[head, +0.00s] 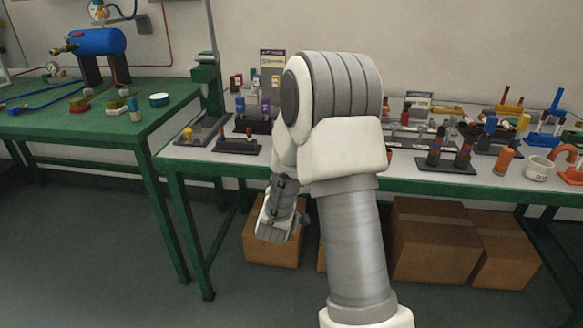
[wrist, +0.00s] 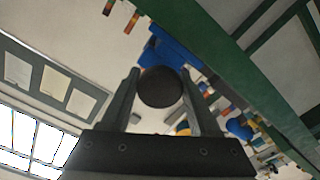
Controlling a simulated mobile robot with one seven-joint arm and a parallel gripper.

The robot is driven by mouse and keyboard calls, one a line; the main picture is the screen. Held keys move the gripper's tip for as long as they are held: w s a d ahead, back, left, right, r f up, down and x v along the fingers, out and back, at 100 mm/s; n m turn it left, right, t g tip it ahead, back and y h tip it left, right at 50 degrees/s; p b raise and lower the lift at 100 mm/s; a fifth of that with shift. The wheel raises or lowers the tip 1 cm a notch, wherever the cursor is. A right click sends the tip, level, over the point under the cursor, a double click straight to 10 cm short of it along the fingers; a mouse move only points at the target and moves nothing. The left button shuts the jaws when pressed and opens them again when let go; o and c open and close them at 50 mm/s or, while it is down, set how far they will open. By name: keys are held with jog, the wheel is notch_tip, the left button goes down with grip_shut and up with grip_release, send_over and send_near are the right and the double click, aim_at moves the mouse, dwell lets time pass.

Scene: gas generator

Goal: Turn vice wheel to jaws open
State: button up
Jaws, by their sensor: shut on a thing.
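The vice wheel (wrist: 160,90) is a dark round disc in the middle of the wrist view. A blue body (wrist: 167,48), seemingly the vice, shows just beyond it. My gripper (wrist: 160,75) has one finger on each side of the wheel and is shut on it. In the head view my arm covers the middle of the bench; the wheel and jaws cannot be made out there. How far the vice jaws stand apart cannot be told.
A green-edged bench (head: 470,194) carries several small tools and holders. A second green table (head: 130,128) with a blue tank (head: 97,42) stands at left. Cardboard boxes (head: 435,240) sit under the bench. The floor in front is clear.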

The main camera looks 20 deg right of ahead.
jog(key=shift+n, duration=1.2)
jog(key=o, duration=1.4)
jog(key=shift+c, duration=0.2)
jog(key=p+v, duration=1.1)
jog(key=v, duration=0.6)
jog(key=shift+s, duration=0.2)
